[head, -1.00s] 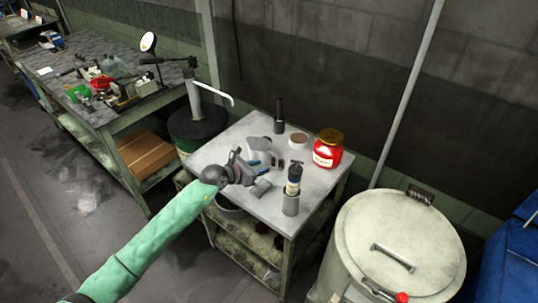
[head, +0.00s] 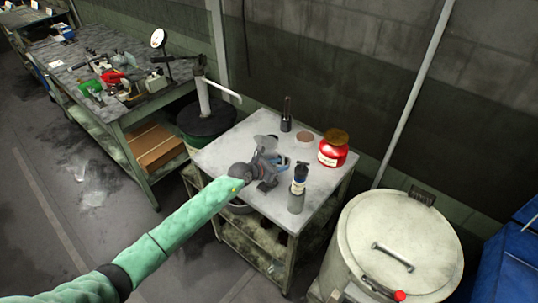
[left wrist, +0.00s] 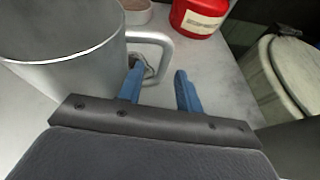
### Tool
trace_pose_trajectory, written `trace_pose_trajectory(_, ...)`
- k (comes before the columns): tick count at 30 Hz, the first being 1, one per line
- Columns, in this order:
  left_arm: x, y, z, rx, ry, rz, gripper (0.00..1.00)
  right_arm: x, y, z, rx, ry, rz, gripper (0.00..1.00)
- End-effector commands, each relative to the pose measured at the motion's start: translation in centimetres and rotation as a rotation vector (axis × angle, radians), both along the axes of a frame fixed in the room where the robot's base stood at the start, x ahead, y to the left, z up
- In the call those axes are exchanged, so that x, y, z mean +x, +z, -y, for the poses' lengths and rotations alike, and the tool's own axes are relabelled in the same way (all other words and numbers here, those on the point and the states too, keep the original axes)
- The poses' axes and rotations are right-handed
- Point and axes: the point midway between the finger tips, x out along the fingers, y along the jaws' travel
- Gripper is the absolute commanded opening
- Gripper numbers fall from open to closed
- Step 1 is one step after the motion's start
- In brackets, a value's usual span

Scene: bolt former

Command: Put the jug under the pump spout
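The grey metal jug (left wrist: 62,45) stands on the table at the left of the left wrist view, its handle (left wrist: 163,48) towards the fingers. In the head view the jug (head: 264,143) is mostly hidden behind my left gripper (head: 279,164). My left gripper (left wrist: 161,90) is open, its two blue fingers apart. The left finger overlaps the handle in the picture; I cannot tell whether it touches. The right finger is clear of the handle. The white pump spout (head: 224,91) reaches right from the pump on a dark drum (head: 206,128). My right gripper is out of view.
The grey table (head: 230,150) also holds a red jar (head: 333,152), a dark bottle (head: 286,115), a round tin (head: 304,137) and a labelled bottle (head: 299,180) close to my gripper. A large pale bin (head: 400,235) stands at the right. A workbench (head: 110,112) is at the left.

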Motion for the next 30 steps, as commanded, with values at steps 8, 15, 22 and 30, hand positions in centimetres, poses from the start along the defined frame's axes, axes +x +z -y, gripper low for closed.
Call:
trace_pose_trajectory(8,0.0,0.0,0.0,0.000,0.000,0.000,0.18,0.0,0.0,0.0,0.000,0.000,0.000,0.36)
trace_pose_trajectory(15,0.0,0.0,0.0,-0.001,0.000,0.001,0.00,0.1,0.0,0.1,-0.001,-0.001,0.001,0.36)
trace_pose_trajectory(22,0.0,0.1,0.0,-0.001,0.000,0.001,0.00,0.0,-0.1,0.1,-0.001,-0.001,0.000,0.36)
trace_pose_trajectory(30,0.0,3.4,0.1,-0.003,-0.002,0.004,0.00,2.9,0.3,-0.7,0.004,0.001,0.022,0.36)
